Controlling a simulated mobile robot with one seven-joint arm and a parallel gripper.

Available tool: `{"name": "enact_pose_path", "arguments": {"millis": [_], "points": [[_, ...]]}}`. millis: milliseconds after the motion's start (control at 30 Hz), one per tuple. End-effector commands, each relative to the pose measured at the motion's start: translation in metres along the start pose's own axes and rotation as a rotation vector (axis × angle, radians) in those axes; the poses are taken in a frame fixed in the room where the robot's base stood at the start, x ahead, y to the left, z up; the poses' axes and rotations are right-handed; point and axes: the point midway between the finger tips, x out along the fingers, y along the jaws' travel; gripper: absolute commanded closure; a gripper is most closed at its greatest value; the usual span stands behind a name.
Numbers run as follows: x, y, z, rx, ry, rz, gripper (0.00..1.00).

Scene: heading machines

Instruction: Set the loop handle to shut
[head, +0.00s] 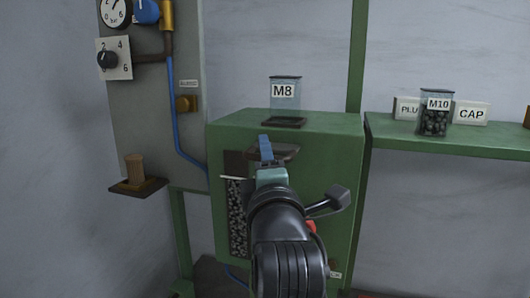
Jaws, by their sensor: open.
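A dark brown, rim-like part (287,153) juts from the front of the green machine box (325,150), just below its top edge. It may be the loop handle, but my gripper covers much of it, so its shape and setting cannot be told. My gripper (266,148) is in front of the box, its blue and teal end overlapping this part in the head view. I cannot tell whether they touch. The gripper is open, and nothing shows held in it. My dark arm hides the lower middle of the box.
A clear M8 container (285,98) stands on the box. A window (237,220) shows many small parts. A dark lever-like piece (328,201) sticks out right of my arm. A grey panel (150,110) is left; a green shelf (450,142) with an M10 jar (435,118) is right.

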Motion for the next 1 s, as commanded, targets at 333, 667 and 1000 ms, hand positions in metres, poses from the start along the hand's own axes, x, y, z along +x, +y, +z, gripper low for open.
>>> {"name": "enact_pose_path", "arguments": {"millis": [333, 667, 1000], "points": [[-0.0002, -0.0001, 0.0000, 0.000, 0.000, 0.000, 0.82], [-0.0003, -0.0002, 0.0000, 0.000, 0.000, 0.000, 1.00], [-0.0003, -0.0003, 0.0000, 0.000, 0.000, -0.001, 1.00]]}}
